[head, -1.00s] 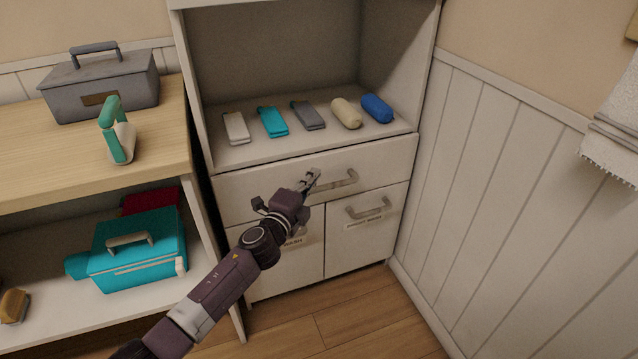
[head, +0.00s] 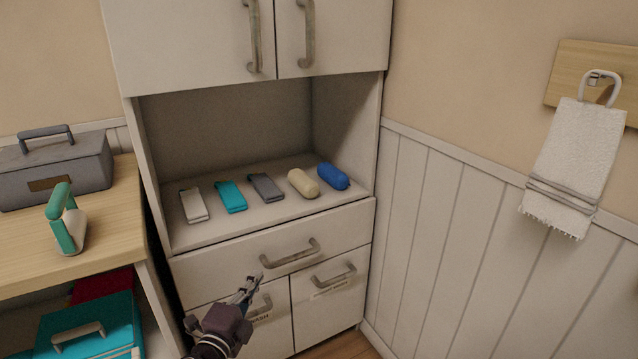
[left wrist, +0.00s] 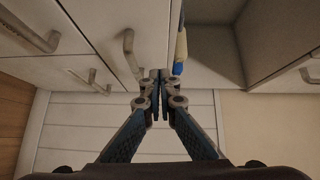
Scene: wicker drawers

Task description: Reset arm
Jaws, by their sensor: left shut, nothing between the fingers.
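My left gripper (head: 246,287) is in front of the lower part of the white cabinet (head: 225,262), near the left lower door's handle. In the left wrist view its fingers (left wrist: 158,78) are closed together with nothing between them. The drawer below the shelf is shut, and its handle (head: 290,253) is just beyond and above the fingertips. The two lower doors are shut; the right one has a handle (head: 334,275) and a label too small to read. I cannot tell from these views whether the fingertips touch the cabinet. My right gripper is not in view.
The open shelf holds a white item (head: 193,206), a teal one (head: 231,196), a grey one (head: 265,188), a beige roll (head: 302,183) and a blue roll (head: 333,176). A wooden-topped unit (head: 108,228) stands left with a grey toolbox (head: 58,172). A towel (head: 575,160) hangs right.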

